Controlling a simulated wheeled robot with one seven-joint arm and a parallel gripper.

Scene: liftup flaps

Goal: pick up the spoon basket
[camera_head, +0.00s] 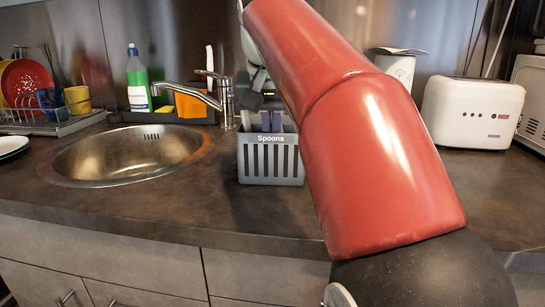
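The spoon basket (270,160) is a grey slotted holder with a "Spoons" label on its front. It stands upright on the dark counter, right of the sink. My gripper (266,104) is above the basket's rear rim, partly hidden behind my red arm. Short purple-grey upright pieces show at the basket's top, just below the gripper; I cannot tell whether they are fingertips or contents. Whether the gripper touches the basket, and whether its fingers are apart, is not clear.
A round sink (130,155) with a faucet (222,98) lies left of the basket. A green bottle (138,85) and dish rack (45,122) stand further left. A white toaster (470,112) and a canister (398,68) stand right. The counter in front of the basket is clear.

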